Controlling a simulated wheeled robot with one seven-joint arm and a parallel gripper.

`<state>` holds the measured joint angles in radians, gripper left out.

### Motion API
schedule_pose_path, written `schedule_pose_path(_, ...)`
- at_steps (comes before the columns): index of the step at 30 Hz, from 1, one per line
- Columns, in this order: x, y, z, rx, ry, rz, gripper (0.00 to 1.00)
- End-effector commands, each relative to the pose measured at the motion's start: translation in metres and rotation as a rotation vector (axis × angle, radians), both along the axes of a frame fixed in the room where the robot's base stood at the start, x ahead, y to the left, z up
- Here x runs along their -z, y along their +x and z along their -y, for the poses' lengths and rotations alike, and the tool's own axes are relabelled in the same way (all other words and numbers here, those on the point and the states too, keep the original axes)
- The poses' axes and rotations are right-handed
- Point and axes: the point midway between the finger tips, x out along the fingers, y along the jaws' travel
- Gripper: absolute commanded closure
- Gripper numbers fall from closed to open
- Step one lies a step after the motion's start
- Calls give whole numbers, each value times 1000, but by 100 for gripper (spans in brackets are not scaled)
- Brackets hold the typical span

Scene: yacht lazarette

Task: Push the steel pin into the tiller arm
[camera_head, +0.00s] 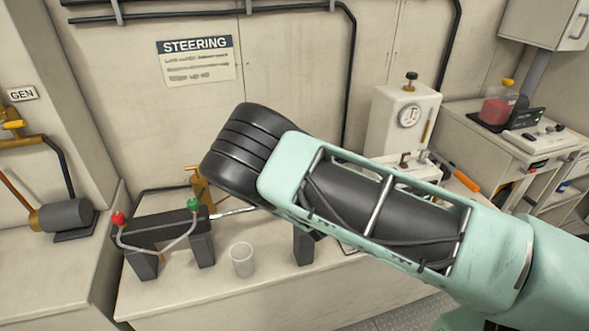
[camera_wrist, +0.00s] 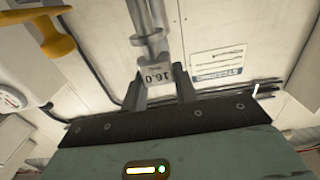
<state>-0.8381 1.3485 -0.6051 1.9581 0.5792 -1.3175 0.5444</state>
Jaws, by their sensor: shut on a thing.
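In the wrist view my gripper (camera_wrist: 160,92) is shut on a pale block marked "16.0", which seems to be the head of the steel pin (camera_wrist: 154,42). Its round grey shank runs away from the fingers and out of the top edge, so its tip is not visible. In the head view my arm hides the gripper and the pin. A dark bar on block-like legs, perhaps the tiller arm (camera_head: 150,229), stands on the bench left of my arm. A thin steel rod (camera_head: 233,212) shows beside its right end. I cannot make out the pin's hole.
Red (camera_head: 118,218) and green (camera_head: 193,204) knobs joined by a pale line sit on the dark bar. A clear cup (camera_head: 242,260) stands in front. A dark post (camera_head: 303,248) is under my arm. A gauge box (camera_head: 403,122) stands behind right. The bench's front is clear.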

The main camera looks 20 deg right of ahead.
Motion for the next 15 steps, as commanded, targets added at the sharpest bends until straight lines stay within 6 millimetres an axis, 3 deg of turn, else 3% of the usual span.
schedule_pose_path(15, 10, 0, 0, 0, 0, 1, 97)
